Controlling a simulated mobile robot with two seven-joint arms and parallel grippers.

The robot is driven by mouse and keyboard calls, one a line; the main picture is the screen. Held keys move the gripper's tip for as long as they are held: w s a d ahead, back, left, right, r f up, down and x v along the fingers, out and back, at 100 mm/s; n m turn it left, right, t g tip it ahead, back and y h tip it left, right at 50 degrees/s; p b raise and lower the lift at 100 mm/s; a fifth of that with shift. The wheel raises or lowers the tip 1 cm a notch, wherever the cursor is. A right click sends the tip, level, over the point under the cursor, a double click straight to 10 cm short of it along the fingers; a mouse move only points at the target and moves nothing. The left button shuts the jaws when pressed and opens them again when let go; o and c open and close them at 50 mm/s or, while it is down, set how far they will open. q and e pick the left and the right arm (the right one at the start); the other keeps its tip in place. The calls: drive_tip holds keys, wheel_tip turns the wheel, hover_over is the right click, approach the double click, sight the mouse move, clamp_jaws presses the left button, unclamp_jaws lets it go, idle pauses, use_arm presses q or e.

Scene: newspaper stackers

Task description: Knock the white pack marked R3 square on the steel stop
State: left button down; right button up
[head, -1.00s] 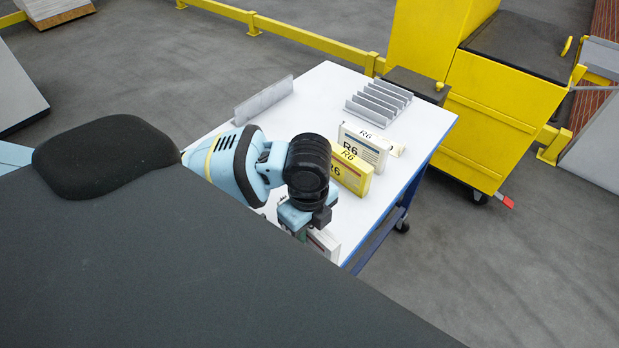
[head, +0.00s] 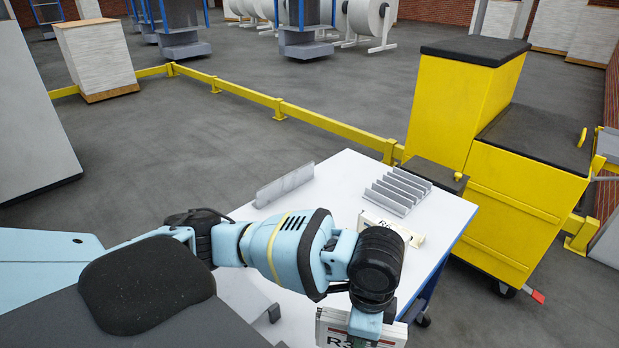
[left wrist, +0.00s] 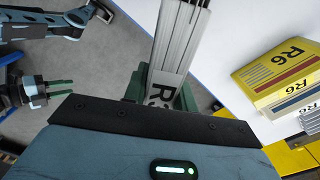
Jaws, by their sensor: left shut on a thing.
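The white pack marked R3 (head: 333,328) is at the bottom of the head view, raised toward the camera; it also shows from close up in the left wrist view (left wrist: 180,40). My left gripper (head: 366,322) is shut on it, with its green fingers on both sides of the pack in the left wrist view (left wrist: 160,92). The steel stop, an upright grey plate (head: 285,185), stands at the table's far left, apart from the pack. My right gripper (left wrist: 58,88) shows at the left of the left wrist view, its two green fingers apart and empty.
A slotted grey rack (head: 398,190) stands on the white table (head: 345,180). A white R6 pack (head: 390,226) is partly behind my left arm; a yellow R6 pack (left wrist: 275,75) shows in the left wrist view. A yellow cart (head: 520,205) stands right of the table.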

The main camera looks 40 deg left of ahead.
use_arm(q)
drive_tip(key=w+d+r+n, duration=0.1)
drive_tip(key=d+r+n, duration=0.5)
drive_tip(key=n, duration=0.7)
drive_tip(key=d, duration=0.2)
drive_tip(key=shift+w+d, duration=0.35)
